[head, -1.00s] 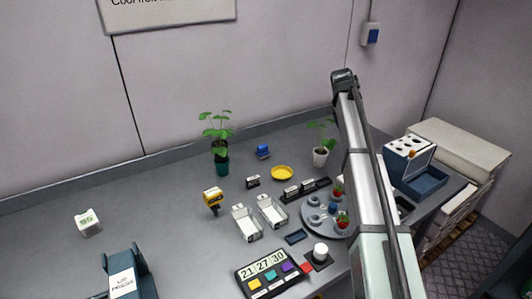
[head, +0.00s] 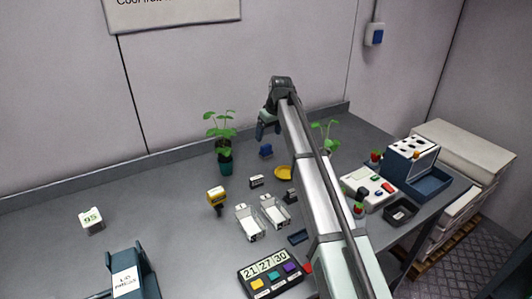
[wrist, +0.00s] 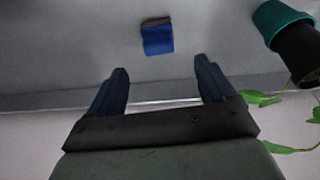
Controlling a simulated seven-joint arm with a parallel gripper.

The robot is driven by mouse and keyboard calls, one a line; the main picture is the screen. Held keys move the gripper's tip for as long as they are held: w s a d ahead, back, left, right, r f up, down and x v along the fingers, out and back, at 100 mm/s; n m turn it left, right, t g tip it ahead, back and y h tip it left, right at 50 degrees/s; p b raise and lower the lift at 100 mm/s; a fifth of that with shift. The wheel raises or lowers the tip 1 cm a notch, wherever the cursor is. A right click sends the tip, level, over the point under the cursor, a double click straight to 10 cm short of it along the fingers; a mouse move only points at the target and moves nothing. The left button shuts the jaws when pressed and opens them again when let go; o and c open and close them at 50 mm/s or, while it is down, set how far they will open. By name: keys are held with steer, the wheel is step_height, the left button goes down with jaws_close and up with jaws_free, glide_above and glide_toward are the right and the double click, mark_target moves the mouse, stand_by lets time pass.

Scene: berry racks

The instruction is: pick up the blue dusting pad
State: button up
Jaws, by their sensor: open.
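The blue dusting pad (head: 266,151) sits on the grey bench near the back wall, between a potted plant and a yellow dish. In the wrist view the pad (wrist: 158,40) is a small blue block with a dark grey-brown strip along one edge. It lies beyond the fingertips, roughly centred between them. My gripper (head: 266,130) is above and near the pad in the head view. In the wrist view my gripper (wrist: 160,75) has its two dark blue fingers spread wide with nothing between them. The gap to the pad is clear.
A plant in a green pot (head: 225,160) stands just left of the pad; its pot (wrist: 285,25) shows at the wrist view's upper right. A yellow dish (head: 283,172) lies in front. White trays (head: 249,222) and a button panel (head: 270,277) are nearer. The left bench is mostly clear.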

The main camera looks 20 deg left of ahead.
mark_target(266, 145)
steer(key=x, duration=0.9)
steer(key=shift+w+f, duration=0.1)
steer(key=shift+f, duration=0.25)
steer(key=c, duration=1.1)
steer(key=shift+r, duration=0.15)
